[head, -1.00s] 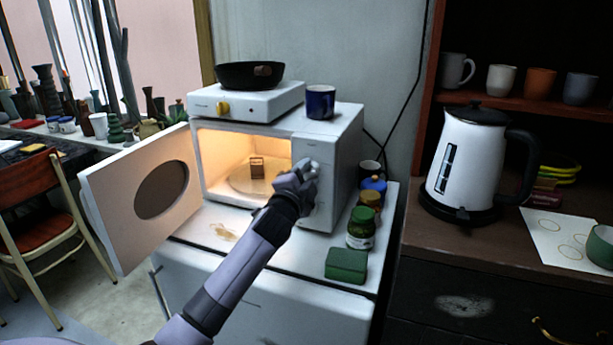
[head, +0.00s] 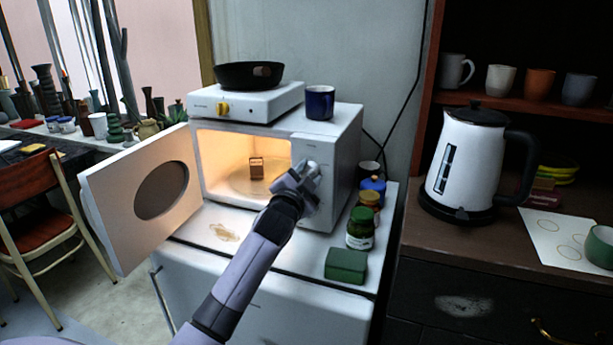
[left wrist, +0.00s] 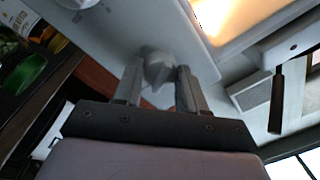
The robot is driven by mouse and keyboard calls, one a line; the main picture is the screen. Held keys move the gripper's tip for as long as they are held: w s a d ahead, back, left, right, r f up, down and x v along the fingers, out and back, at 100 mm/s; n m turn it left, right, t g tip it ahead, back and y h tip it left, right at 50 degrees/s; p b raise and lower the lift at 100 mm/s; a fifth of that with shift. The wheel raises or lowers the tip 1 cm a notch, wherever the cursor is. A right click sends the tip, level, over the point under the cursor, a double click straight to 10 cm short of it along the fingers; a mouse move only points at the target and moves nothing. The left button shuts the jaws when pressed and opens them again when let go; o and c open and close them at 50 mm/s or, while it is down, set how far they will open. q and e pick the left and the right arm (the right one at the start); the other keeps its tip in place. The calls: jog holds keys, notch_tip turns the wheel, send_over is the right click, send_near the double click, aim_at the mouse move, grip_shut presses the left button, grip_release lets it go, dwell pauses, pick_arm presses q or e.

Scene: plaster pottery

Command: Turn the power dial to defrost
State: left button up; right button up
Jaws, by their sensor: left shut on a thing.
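The white microwave (head: 350,150) stands with its door (head: 105,205) open and its inside lit. A pale dial (head: 313,166) sits on its right-hand panel. My left gripper (head: 309,175) is at that panel. A second dial (left wrist: 75,4) shows at the top edge of that view. The dial markings, including defrost, are not readable. My right gripper is not in view.
A hob (head: 240,103) with a black pan (head: 248,75) and a blue mug (head: 320,102) stand on the microwave. Several jars, including a green one (head: 360,229), and a green block (head: 346,265) are close to its right. A kettle (head: 472,165) stands farther right.

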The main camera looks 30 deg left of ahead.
pick_arm(q)
jog(key=o, duration=1.1)
jog(key=shift+c, duration=0.2)
jog(key=v, duration=0.7)
jog(key=shift+b, duration=0.3)
jog(key=shift+d, duration=0.1)
jog(key=s+d+f+n+g+h, duration=0.1)
jog(key=s+d+f+g, duration=0.25)
jog(key=s+f, duration=0.4)
jog(key=s+d+f+n+g+h, duration=0.1)
jog(key=s+d+f+n+g, duration=0.2)
jog(key=s+f, duration=0.4)
jog(key=s+d+f+g+h, duration=0.2)
jog(key=s+d+f+g, duration=0.2)
jog(key=s, duration=0.5)
jog(key=s+d+f+g+h, duration=0.1)
jog(key=s+d+f+g, duration=0.25)
jog(key=s, duration=0.65)
jog(key=w+d+f+t+h, duration=0.2)
jog(key=w+f+t, duration=0.4)
jog(key=f, duration=0.3)
jog(key=shift+d+f+t, duration=0.2)
jog(key=shift+d+t, duration=0.1)
jog(key=shift+d, duration=0.15)
